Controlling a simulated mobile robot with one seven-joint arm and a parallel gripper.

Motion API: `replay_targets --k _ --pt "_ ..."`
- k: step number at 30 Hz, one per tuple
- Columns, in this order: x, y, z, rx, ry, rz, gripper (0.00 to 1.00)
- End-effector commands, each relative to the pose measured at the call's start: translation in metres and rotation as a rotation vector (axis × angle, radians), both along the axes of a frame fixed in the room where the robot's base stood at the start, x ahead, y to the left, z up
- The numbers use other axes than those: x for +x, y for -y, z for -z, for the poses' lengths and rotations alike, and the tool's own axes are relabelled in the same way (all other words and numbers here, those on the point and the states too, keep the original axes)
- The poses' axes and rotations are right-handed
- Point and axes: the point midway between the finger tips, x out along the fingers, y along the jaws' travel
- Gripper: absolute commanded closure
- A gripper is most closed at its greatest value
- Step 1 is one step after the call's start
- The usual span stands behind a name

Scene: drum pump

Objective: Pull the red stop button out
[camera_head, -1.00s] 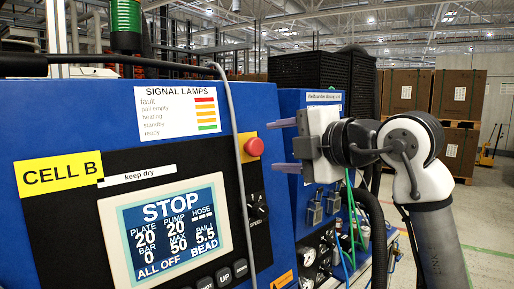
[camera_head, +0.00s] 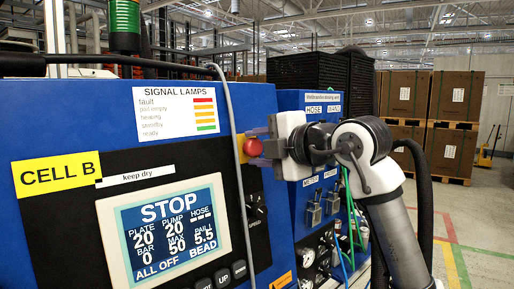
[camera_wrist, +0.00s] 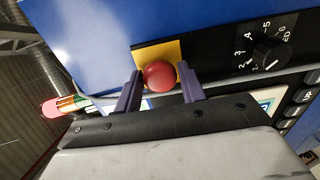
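The red stop button (camera_head: 252,147) sits on a yellow plate on the blue machine's front panel, right of the signal lamps label. In the wrist view the round red button (camera_wrist: 159,76) lies between the tips of my gripper's two purple fingers. My gripper (camera_head: 259,147) is open around the button, one finger on each side. A narrow gap seems to show on the right side; whether either finger touches the button I cannot tell.
A grey cable (camera_head: 236,150) runs down the panel just left of the button. A black knob (camera_wrist: 269,53) with a number scale sits close by. The screen (camera_head: 163,230) reads STOP. A second blue cabinet (camera_head: 312,195) with switches and hoses stands behind my gripper.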

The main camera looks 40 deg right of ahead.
Motion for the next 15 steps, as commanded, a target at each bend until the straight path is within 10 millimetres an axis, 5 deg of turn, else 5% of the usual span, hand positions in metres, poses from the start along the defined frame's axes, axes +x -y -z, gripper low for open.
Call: replay_targets --k 4,15 --pt "-0.0002 0.0000 0.0000 0.000 0.000 0.000 0.80" --pt "-0.0040 0.0004 -0.0006 0.000 0.000 0.000 0.80"
